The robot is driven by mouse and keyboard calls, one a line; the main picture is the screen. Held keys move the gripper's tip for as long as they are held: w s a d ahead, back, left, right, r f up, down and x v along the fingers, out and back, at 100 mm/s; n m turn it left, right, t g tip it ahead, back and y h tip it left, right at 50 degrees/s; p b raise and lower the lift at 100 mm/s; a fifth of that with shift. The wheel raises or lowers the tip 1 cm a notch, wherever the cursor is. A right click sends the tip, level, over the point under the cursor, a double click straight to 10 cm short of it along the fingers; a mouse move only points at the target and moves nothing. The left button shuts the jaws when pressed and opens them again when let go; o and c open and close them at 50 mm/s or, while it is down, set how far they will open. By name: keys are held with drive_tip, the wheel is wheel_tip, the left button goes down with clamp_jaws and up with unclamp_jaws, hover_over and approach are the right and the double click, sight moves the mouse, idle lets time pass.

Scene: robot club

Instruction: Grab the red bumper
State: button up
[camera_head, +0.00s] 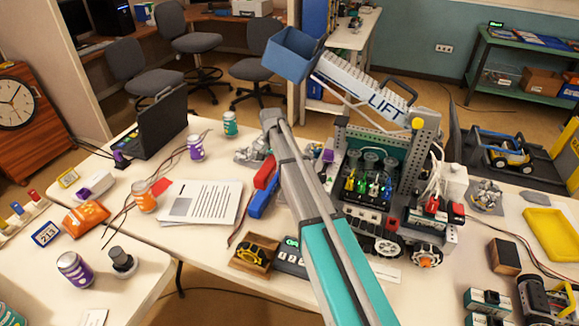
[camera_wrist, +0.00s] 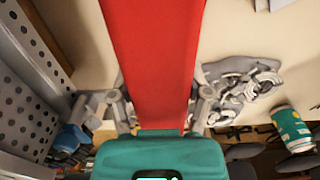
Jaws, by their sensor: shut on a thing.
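The red bumper (camera_wrist: 160,50) fills the middle of the wrist view as a long flat red bar. My gripper (camera_wrist: 162,108) is shut on it, with one grey finger against each side. In the head view the red bumper (camera_head: 265,173) shows beside the left edge of my arm, just above a blue bar (camera_head: 263,200). My arm hides the rest of it and my gripper there. I cannot tell whether the bumper still touches the table.
Grey metal parts (camera_wrist: 240,85) lie close beside the gripper, with a green can (camera_wrist: 292,128) beyond. A wheeled robot with a perforated column (camera_head: 418,155) stands right of my arm. Printed papers (camera_head: 203,202) lie on the left. A blue bin (camera_head: 290,53) is above the arm.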

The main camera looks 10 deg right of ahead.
drive_tip(key=w+a, duration=0.4)
drive_tip(key=a, duration=0.4)
drive_tip(key=shift+w, duration=0.3)
drive_tip(key=shift+r, duration=0.1)
